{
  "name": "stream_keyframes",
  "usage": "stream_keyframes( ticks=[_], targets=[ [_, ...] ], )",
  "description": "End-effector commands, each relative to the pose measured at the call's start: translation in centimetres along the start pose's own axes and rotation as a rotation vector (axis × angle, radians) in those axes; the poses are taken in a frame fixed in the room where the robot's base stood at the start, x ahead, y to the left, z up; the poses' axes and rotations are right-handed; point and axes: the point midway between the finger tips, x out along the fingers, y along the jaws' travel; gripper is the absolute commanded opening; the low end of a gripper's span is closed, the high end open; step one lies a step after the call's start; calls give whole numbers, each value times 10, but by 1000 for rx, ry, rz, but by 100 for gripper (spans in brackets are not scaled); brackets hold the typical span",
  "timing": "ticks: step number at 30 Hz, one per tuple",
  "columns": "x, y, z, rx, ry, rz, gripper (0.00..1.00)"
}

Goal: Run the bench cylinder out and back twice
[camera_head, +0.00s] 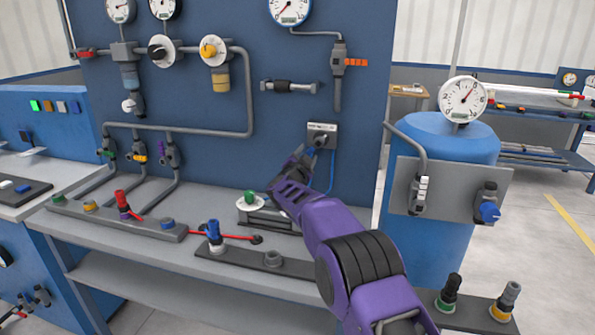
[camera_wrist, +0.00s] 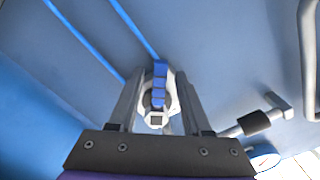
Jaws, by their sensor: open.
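A grey valve box (camera_head: 322,131) with a dark round knob is mounted on the blue panel, and a blue tube runs down from it. My gripper (camera_head: 306,156) is just below and in front of it. In the wrist view my gripper (camera_wrist: 158,88) is open, with one finger on each side of a blue lever (camera_wrist: 160,76) on a white round fitting (camera_wrist: 147,103). Contact with the lever cannot be told. A grey body on the bench, seemingly the bench cylinder (camera_head: 262,215), lies behind my arm, which hides its right part.
A manifold bar (camera_head: 110,217) with coloured fittings and a dark bar (camera_head: 240,256) with a blue-topped valve (camera_head: 214,234) lie on the bench. Gauges and pipes cover the panel's upper left. A blue tank (camera_head: 438,150) with a gauge stands right of my arm.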

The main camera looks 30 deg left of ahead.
Motion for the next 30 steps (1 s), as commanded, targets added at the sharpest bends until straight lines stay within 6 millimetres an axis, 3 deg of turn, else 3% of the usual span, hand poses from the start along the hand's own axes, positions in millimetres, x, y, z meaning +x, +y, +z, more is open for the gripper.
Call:
stream_keyframes(
  ticks=[14, 30],
  targets=[
    [-55, -1, 0, -1, -3, -2, 49],
    [-147, -1, 0, 0, -3, -3, 49]
  ],
)
